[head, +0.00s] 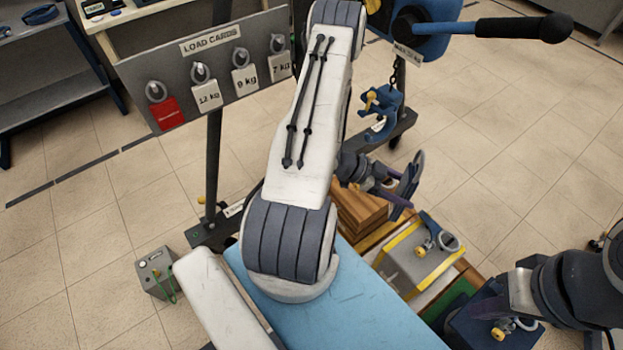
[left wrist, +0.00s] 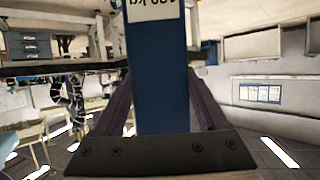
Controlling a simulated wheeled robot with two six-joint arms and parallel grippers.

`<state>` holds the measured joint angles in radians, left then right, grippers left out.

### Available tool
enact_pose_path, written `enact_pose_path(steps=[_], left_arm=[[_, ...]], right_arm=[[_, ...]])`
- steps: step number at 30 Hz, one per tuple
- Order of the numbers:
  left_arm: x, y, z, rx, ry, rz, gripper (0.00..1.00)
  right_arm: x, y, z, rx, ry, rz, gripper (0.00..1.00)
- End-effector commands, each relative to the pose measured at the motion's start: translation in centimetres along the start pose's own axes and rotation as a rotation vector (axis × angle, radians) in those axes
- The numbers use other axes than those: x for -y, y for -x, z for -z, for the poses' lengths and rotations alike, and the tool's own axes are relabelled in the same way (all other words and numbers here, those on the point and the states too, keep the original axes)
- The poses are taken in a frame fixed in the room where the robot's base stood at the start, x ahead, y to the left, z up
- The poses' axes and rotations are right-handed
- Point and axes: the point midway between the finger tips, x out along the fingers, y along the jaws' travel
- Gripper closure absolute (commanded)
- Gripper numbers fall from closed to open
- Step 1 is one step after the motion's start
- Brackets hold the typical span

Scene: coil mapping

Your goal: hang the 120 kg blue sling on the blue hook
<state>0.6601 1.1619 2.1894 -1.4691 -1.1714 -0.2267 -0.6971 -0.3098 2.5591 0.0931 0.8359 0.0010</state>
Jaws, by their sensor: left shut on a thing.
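The blue hook (head: 381,108), with a yellow latch, hangs on a short chain under a blue hoist body (head: 425,25) in the head view. My left gripper (head: 394,186) is below the hook and apart from it. In the left wrist view a flat blue sling (left wrist: 160,80) with an upside-down white kg label stands between the fingers of my left gripper (left wrist: 155,105), which is shut on it. In the head view the sling is hard to make out at the dark gripper. My right gripper (head: 520,292) is low at the right beside a dark weight; its opening is unclear.
A load-card board (head: 215,70) on a post stands at the upper left. Wooden blocks (head: 360,208), a yellow-edged grey weight (head: 412,262) and a dark weight (head: 480,320) with shackles sit below my left gripper. A black hoist lever (head: 525,28) sticks out right. A control box (head: 157,273) stands on the floor.

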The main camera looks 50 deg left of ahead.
Motion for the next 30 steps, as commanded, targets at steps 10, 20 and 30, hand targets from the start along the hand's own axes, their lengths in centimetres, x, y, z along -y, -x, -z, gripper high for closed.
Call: enact_pose_path(steps=[10,20,30], left_arm=[[6.8,2.9,-11.3,0.088,0.137,0.283,1.00],[10.8,8.0,-20.7,0.149,0.295,0.564,1.00],[11.8,11.5,-24.7,0.169,0.389,0.715,1.00]], right_arm=[[-0.9,-12.8,-0.8,0.001,0.000,0.000,1.00],[-1.7,-23.1,-1.3,0.001,0.001,0.000,1.00],[-2.0,-27.3,-1.5,0.001,0.001,0.000,1.00]])
